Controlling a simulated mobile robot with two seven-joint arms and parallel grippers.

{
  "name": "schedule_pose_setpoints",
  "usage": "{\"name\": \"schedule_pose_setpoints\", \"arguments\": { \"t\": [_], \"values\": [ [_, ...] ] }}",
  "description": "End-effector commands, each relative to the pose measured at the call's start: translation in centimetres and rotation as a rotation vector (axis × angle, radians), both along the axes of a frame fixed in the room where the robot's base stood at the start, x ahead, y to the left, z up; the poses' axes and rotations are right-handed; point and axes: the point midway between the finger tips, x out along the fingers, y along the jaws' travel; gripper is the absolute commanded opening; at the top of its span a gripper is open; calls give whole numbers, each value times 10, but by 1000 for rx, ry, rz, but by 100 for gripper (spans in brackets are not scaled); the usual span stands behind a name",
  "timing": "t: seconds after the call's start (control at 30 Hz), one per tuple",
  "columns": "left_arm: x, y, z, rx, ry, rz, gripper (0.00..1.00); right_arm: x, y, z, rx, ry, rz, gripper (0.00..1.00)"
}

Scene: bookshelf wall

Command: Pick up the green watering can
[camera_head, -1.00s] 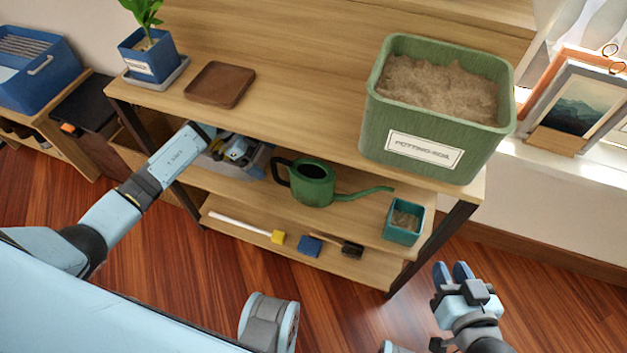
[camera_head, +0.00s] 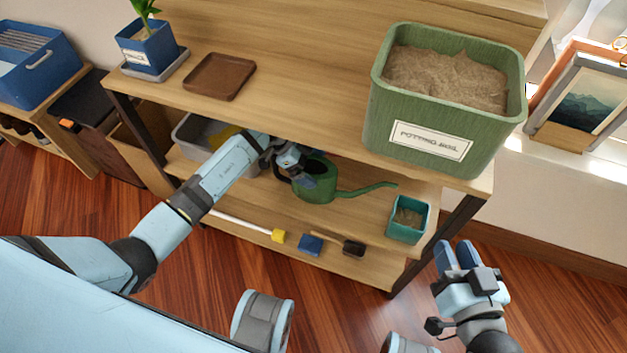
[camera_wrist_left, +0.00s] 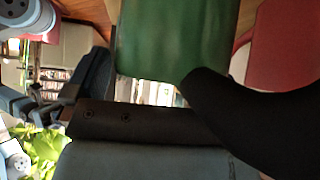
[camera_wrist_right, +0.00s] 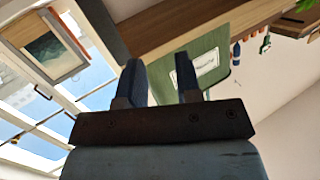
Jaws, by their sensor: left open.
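The green watering can (camera_head: 318,183) stands on the middle shelf, its long spout pointing right; its dark handle side is partly hidden by my left gripper. My left gripper (camera_head: 290,165) is open at the handle end of the can. In the left wrist view the green can body (camera_wrist_left: 170,40) fills the top middle, and a black curved part, seemingly the handle (camera_wrist_left: 250,110), crosses close in front of the gripper. I cannot tell whether the handle lies between the fingers. My right gripper (camera_head: 455,256) is open and empty over the floor at the lower right; its two fingers show apart in the right wrist view (camera_wrist_right: 160,80).
Just above the can is the top board (camera_head: 290,110), holding the potting soil bin (camera_head: 430,135), a brown tray (camera_head: 219,77) and a blue plant pot (camera_head: 148,48). A grey bin (camera_head: 192,133) stands left of the can, a teal pot (camera_head: 408,220) right. Small tools lie on the lower shelf.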

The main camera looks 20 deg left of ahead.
Motion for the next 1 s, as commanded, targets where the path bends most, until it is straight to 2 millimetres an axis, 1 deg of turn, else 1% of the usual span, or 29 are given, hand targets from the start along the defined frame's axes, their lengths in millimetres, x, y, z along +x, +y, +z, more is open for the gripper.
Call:
{"name": "schedule_pose_setpoints", "arguments": {
  "t": [0.03, 0.13, 0.2, 0.27, 0.3, 0.47, 0.5, 0.8, 1.0],
  "values": [
    [1, -5, -5, -2, -2, 0, 100, 1, 3, 4, 13, -23, 5, 32],
    [1, -7, -7, 0, -2, 1, 100, 3, 4, 19, 27, -58, 10, 32],
    [1, -7, -6, 1, -2, 1, 100, 5, 4, 24, 28, -70, 10, 32],
    [1, -6, -6, 1, -2, 1, 100, 6, 4, 24, 27, -72, 11, 32],
    [1, -6, -6, 1, -2, 1, 95, 6, 4, 23, 26, -70, 11, 32],
    [1, -6, -6, 0, -1, 0, 59, 5, 3, 19, 20, -59, 10, 32],
    [1, -6, -6, 0, -1, 0, 56, 5, 3, 18, 18, -57, 11, 32],
    [2, -6, -3, -2, -4, 0, 56, 2, 2, 15, 15, -47, 9, 32],
    [2, -6, 10, -2, -6, 0, 56, 1, -1, 12, -8, -16, 5, 32]
  ]
}}
